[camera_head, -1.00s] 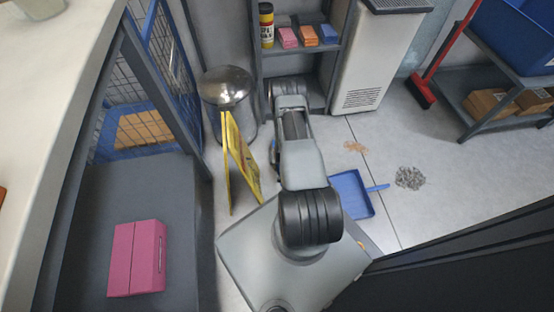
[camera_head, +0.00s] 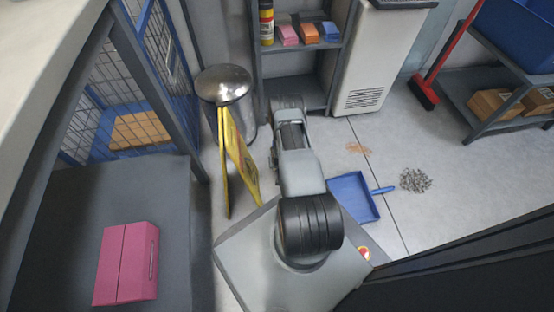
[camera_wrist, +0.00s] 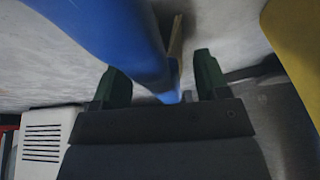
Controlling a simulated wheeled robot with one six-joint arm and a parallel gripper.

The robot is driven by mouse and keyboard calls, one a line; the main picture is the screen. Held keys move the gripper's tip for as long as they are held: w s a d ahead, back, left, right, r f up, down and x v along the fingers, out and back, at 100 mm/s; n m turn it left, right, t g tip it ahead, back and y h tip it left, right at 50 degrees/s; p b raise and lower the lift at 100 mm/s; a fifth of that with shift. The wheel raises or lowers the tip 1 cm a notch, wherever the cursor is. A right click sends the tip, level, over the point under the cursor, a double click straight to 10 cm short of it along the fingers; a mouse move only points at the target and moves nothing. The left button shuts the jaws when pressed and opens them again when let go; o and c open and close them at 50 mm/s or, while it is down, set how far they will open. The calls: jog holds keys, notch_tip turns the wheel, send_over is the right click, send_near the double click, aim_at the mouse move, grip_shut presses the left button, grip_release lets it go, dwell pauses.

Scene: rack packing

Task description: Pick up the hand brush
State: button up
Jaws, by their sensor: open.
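A blue handle-like body with a tan edge, which looks like the hand brush (camera_wrist: 125,35), runs large across the top of the wrist view and narrows down between my fingers. My gripper (camera_wrist: 164,82) is open, with one dark green finger on each side of the blue part's lower end. I cannot tell whether either finger touches it. In the head view my arm reaches away over the floor and hides the brush and my gripper.
A yellow floor sign (camera_head: 238,155) stands close left of my arm, before a metal bin (camera_head: 224,86). A blue dustpan (camera_head: 353,197) lies right of the arm. A grey shelf (camera_head: 298,96) and white machine (camera_head: 366,60) stand ahead.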

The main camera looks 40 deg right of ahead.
jog(key=c, duration=1.2)
